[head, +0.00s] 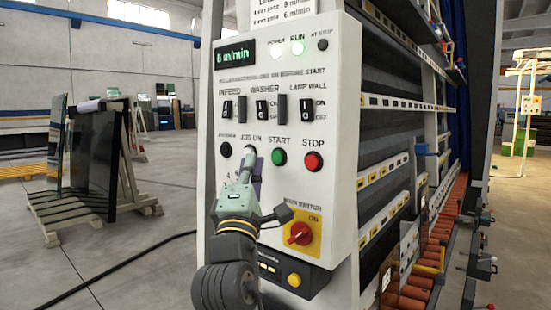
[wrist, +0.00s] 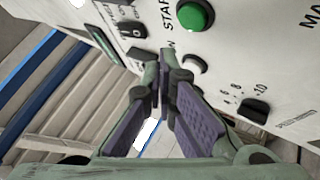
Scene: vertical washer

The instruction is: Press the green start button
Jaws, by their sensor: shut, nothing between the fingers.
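The green start button (head: 279,157) is on the white control panel (head: 335,150), under the START label and left of the red STOP button (head: 313,161). It also shows at the top of the wrist view (wrist: 194,15), unobstructed. My gripper (head: 250,152) is shut and empty, in front of the panel just left of the green button. In the wrist view the closed fingertips (wrist: 165,62) are beside a white button (wrist: 195,65), below the green one. I cannot tell whether the fingertips touch the panel.
A red main switch on a yellow plate (head: 300,234) and a yellow button (head: 294,280) sit lower on the panel. Black rocker switches (head: 262,109) are above the button row. The washer's rollers (head: 415,265) are at right.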

